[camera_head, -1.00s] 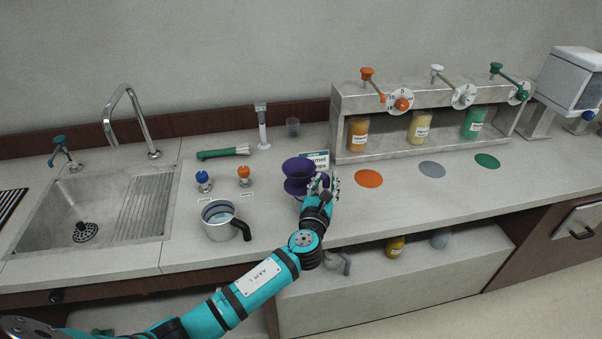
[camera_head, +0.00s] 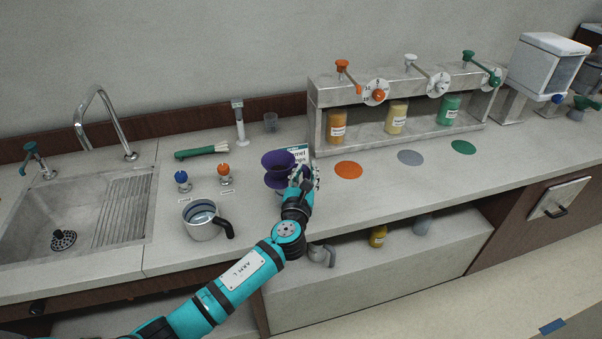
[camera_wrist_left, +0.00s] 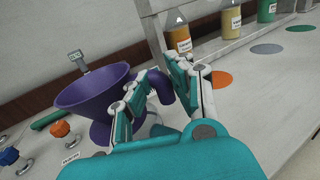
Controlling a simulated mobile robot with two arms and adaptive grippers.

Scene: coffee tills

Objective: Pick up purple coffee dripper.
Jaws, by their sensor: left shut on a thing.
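The purple coffee dripper (camera_head: 278,165) is upright over the counter, with its wide cone open at the top. It also shows in the left wrist view (camera_wrist_left: 90,92), where its handle passes between my fingers. My left gripper (camera_head: 302,178) is shut on the dripper's handle at its right side; the fingers also show in the left wrist view (camera_wrist_left: 157,88). I cannot tell whether the dripper's base touches the counter. My right gripper is not in view.
A metal pot (camera_head: 200,218) with a black handle stands left of the dripper. Blue (camera_head: 182,178) and orange (camera_head: 222,171) knobs stand behind it. A bottle rack (camera_head: 318,130) stands at right.

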